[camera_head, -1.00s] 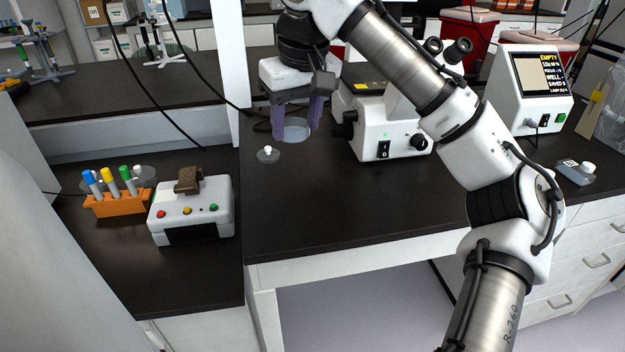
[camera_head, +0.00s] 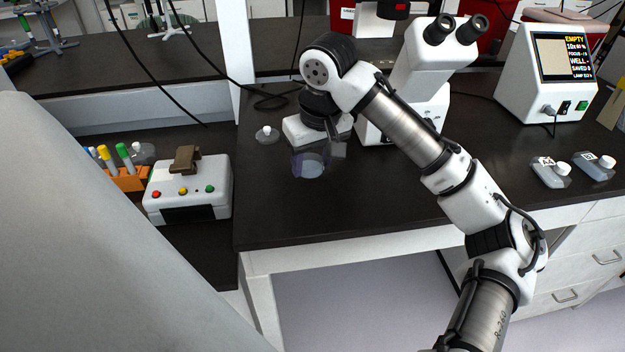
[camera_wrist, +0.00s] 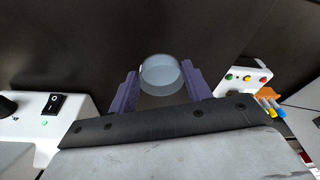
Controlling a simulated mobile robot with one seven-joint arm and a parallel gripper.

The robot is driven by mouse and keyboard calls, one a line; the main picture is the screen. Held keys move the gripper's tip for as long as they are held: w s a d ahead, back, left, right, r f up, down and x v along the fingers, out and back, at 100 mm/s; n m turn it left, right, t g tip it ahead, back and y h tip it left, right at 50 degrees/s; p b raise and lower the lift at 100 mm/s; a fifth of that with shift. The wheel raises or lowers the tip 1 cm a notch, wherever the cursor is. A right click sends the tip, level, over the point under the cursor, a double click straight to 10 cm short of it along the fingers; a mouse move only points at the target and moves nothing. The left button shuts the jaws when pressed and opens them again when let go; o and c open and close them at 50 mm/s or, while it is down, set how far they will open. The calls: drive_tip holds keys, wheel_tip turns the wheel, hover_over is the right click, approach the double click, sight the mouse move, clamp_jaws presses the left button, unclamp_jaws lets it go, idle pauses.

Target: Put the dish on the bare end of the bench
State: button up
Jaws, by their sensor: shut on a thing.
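The dish (camera_head: 308,166) is round, shallow and clear bluish. My gripper (camera_head: 318,160) is shut on it, and it hangs low over the dark bench (camera_head: 350,215), left of and in front of the microscope. In the wrist view the dish (camera_wrist: 162,72) sits level between the two purple fingers (camera_wrist: 160,92), with dark benchtop behind it. I cannot tell how far it is above the bench. The bench's front stretch below my gripper is bare.
A microscope (camera_head: 405,115) stands behind my forearm. A small capped flask (camera_head: 267,134) is behind and left of the dish. A button box (camera_head: 188,190) and an orange tube rack (camera_head: 128,180) are at left. Two capped flasks (camera_head: 550,172) (camera_head: 595,167) and a screen unit (camera_head: 550,80) are at right.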

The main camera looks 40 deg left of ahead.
sight(314, 175)
drive_tip(key=shift+s+d+x, duration=0.1)
drive_tip(key=shift+d+x, duration=0.1)
drive_tip(key=shift+x, duration=0.75)
drive_tip(key=shift+s+d+x, duration=0.1)
drive_tip(key=shift+d+x, duration=0.05)
drive_tip(key=shift+x, duration=0.85)
drive_tip(key=shift+d+x, duration=0.2)
drive_tip(key=shift+x, duration=0.75)
drive_tip(key=shift+f, duration=0.2)
drive_tip(key=o, duration=1.4)
